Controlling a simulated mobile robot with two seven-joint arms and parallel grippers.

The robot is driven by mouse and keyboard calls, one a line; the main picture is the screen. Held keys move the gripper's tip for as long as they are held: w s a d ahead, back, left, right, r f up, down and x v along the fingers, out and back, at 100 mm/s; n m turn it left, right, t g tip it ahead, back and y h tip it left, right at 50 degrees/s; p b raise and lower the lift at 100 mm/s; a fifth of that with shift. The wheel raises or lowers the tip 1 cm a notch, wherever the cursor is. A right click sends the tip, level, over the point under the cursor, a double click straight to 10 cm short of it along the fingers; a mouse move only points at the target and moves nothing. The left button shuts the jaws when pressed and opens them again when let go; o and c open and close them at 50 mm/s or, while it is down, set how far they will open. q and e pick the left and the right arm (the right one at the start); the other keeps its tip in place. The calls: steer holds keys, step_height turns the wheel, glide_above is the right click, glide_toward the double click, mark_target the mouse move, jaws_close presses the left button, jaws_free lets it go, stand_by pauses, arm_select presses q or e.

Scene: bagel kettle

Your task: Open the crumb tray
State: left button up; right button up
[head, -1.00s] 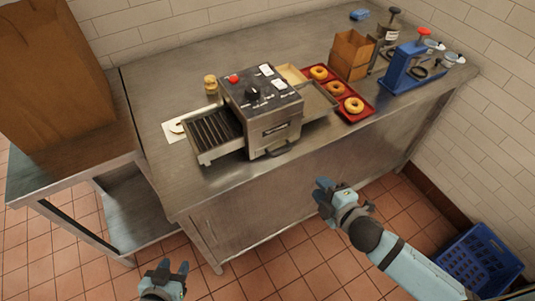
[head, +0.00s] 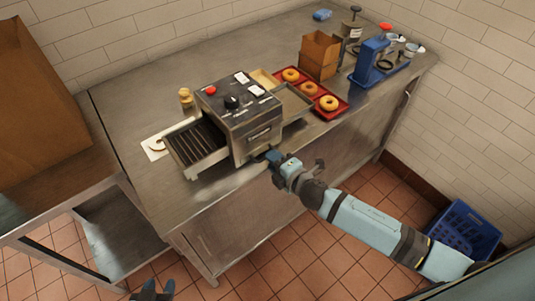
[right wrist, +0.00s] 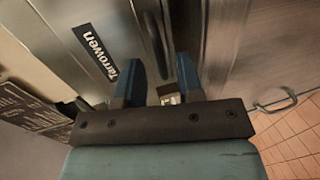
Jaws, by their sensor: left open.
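A steel toaster machine (head: 252,133) with a dark control panel sits on the counter, and its side shows close up with a "farrowen" label in the right wrist view (right wrist: 97,52). The crumb tray cannot be told apart clearly at its low front, where my right gripper (head: 272,156) covers the view. In the right wrist view my right gripper (right wrist: 158,68) has its blue fingers apart, with a dark bar showing between and beyond them. I cannot tell whether they touch it. My left gripper (head: 152,290) is open and empty at the bottom edge, away from the counter.
A slatted rack (head: 197,147) sticks out at the machine's left, and a steel tray (head: 293,101) at its right. A red tray (head: 338,111) with bagels, a cardboard box (head: 319,55) and a blue press (head: 370,64) stand further right. A blue crate (head: 465,229) is on the floor.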

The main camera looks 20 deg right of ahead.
steer(key=shift+x, duration=1.65)
arm_select(q)
steer(key=shift+a+r, duration=0.1)
steer(key=shift+r, duration=0.05)
arm_select(e)
jaws_close()
arm_select(q)
steer(key=shift+s+d, duration=0.2)
steer(key=shift+s, duration=0.3)
steer(key=shift+s+d, duration=0.15)
steer(key=shift+s, duration=0.35)
arm_select(e)
steer(key=f+v, duration=0.3)
steer(key=v, duration=0.9)
steer(key=shift+s+d, duration=0.2)
steer(key=shift+s, duration=0.35)
jaws_free()
steer(key=shift+r, duration=0.1)
